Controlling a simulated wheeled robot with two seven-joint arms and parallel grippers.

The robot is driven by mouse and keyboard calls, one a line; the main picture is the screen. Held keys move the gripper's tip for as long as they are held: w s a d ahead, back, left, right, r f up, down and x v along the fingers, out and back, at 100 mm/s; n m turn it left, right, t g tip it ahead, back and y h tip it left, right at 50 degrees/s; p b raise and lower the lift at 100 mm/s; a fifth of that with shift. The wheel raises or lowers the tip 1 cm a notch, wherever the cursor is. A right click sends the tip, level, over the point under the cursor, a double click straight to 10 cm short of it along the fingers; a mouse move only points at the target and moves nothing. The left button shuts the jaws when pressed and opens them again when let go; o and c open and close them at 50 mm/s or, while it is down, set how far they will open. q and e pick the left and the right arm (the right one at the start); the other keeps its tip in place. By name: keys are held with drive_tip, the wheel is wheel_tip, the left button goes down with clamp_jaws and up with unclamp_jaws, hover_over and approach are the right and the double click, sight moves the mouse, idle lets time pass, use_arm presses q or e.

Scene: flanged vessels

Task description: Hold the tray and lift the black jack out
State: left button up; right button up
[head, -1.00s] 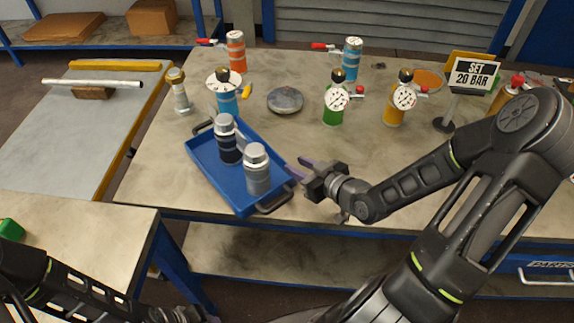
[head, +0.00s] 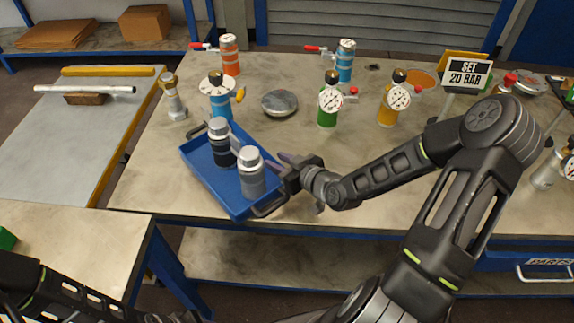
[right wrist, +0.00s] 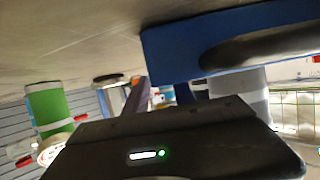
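A blue tray (head: 207,181) with black end handles sits on the bench's front left part. The black jack (head: 222,148), dark with a silver top, stands upright in it toward the far end. A grey jack (head: 251,178) stands nearer the front. My right gripper (head: 278,162) is beside the tray's right side, close to the grey jack; its purple fingers look apart and hold nothing visible. In the right wrist view the tray (right wrist: 170,52) and grey jack (right wrist: 240,84) are close ahead. My left gripper (head: 188,316) is at the bottom edge, mostly cut off.
A blue vessel with a gauge (head: 220,108) stands just behind the tray, beside a metal fitting (head: 173,98). A round metal disc (head: 279,103) lies behind right. Green (head: 327,117) and yellow (head: 387,116) gauge vessels stand further right. The bench front right of the tray is clear.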

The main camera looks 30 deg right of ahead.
drive_tip(key=shift+w+a+f, duration=0.1)
drive_tip(key=shift+w+f, duration=0.1)
drive_tip(key=shift+w, duration=0.35)
clamp_jaws()
idle(1.0)
